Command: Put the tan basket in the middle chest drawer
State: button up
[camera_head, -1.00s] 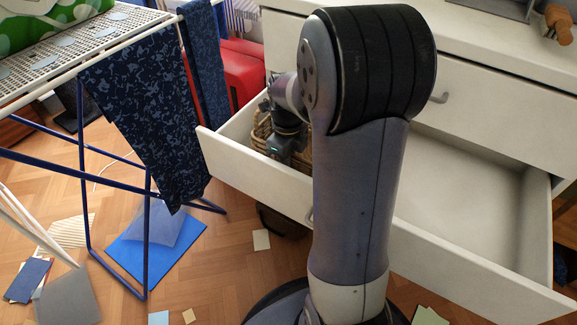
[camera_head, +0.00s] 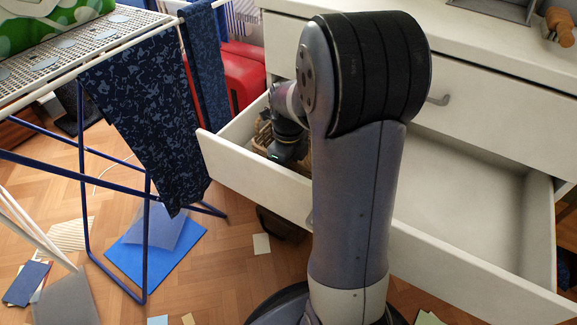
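The tan basket (camera_head: 264,136) is a woven basket inside the left end of the open chest drawer (camera_head: 468,196). Only a small part of it shows behind the drawer's front and my arm. My gripper (camera_head: 283,150) is down in the drawer at the basket, pointing downward. Its fingers are hidden, so I cannot see whether they hold the basket. The drawer is pulled well out, and its right part is empty. A shut drawer (camera_head: 490,100) is above it.
A drying rack (camera_head: 85,165) with dark blue patterned cloths (camera_head: 150,120) stands at the left. A red object (camera_head: 240,82) is behind it. Papers and a blue sheet (camera_head: 150,250) lie on the floor. The chest top holds a wooden item (camera_head: 558,28) at the right.

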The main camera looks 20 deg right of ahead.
notch_tip(320, 180, up, 12)
jog(key=p, duration=0.4)
jog(key=shift+r, duration=0.1)
